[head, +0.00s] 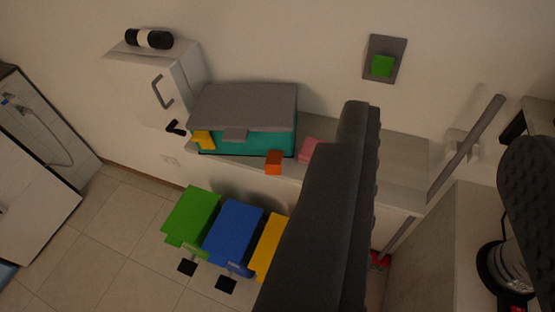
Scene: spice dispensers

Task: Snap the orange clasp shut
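A teal box with a grey lid (243,104) stands on the pale ledge, left of centre in the head view. The lid lies over the top, and a grey tab (236,134) shows on its front. An orange clasp (274,162) sticks out low at the front right of the box. I cannot tell exactly how it joins the box. A yellow piece (203,139) is at the box's left end.
Green (192,217), blue (233,231) and yellow (268,246) bins stand on the tiled floor below the ledge. A white cabinet (150,85) is left of the box. A green button (382,66) is on the wall. The ledge (405,165) is clear between my fingers.

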